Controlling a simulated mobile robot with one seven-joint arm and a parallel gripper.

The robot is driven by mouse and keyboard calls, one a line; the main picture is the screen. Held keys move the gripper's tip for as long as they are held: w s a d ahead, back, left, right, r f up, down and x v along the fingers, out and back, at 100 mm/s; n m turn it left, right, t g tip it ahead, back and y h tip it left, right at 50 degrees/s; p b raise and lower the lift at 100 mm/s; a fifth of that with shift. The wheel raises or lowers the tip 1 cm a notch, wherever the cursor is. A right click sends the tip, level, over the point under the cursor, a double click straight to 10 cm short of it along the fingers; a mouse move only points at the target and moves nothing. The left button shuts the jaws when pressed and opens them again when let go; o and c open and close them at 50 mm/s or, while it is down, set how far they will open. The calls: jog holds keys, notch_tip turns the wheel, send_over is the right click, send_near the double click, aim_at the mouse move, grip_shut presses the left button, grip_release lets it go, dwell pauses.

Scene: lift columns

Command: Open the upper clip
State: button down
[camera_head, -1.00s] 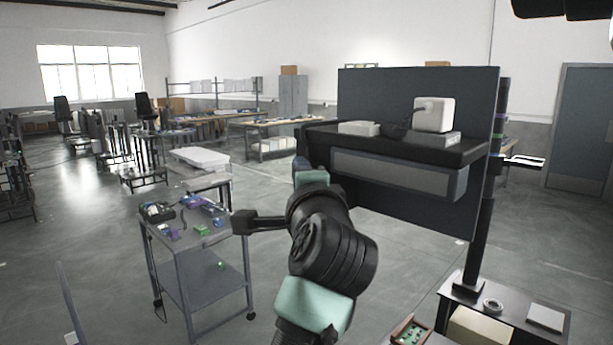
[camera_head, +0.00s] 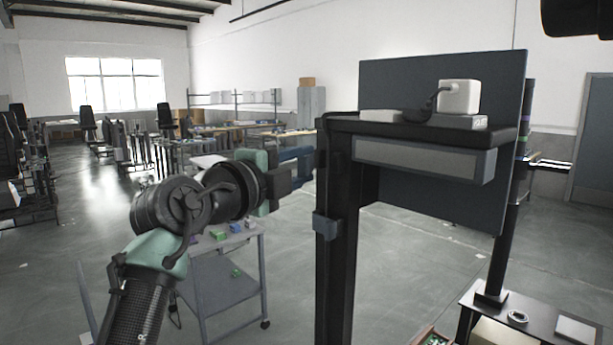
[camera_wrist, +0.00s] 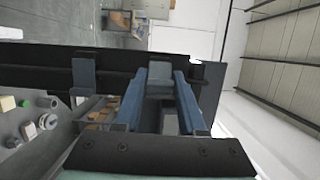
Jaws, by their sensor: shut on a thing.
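A black upright column (camera_head: 337,262) stands at the near end of the shelf unit. The lower clip (camera_head: 325,227), a small blue-grey block, sits on the column; in the wrist view it is the clip (camera_wrist: 84,74) at left. My gripper (camera_head: 300,162) is at the column's upper part, left of it. In the wrist view my gripper (camera_wrist: 160,72) has its two blue fingers on either side of the upper clip (camera_wrist: 160,84), a grey-blue block on the dark column, and is shut on it. The head view does not show the upper clip clearly.
A shelf (camera_head: 420,130) with a white box (camera_head: 459,96) and a cable on it extends right of the column, before a dark panel (camera_head: 440,75). A grey cart (camera_head: 228,290) stands behind my arm. Open floor lies between the cart and column.

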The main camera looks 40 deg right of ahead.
jog(key=m+g, duration=0.1)
jog(key=w+m+g+p, duration=0.1)
jog(key=g, duration=0.1)
jog(key=m+g+h+p, duration=0.1)
jog(key=g, duration=0.1)
jog(key=shift+w+a+r, duration=0.2)
jog(key=shift+a, duration=0.05)
jog(key=shift+w+f+m+g+p, duration=0.1)
jog(key=shift+w+m+g+p, duration=0.1)
jog(key=shift+m+g+p, duration=0.4)
jog(key=shift+w+m+g+p, duration=0.15)
jog(key=shift+m+g+p, duration=0.25)
jog(key=shift+g+p, duration=0.4)
jog(key=shift+c, duration=2.4)
grip_release()
jog(key=shift+f, duration=0.1)
jog(key=shift+a, duration=0.1)
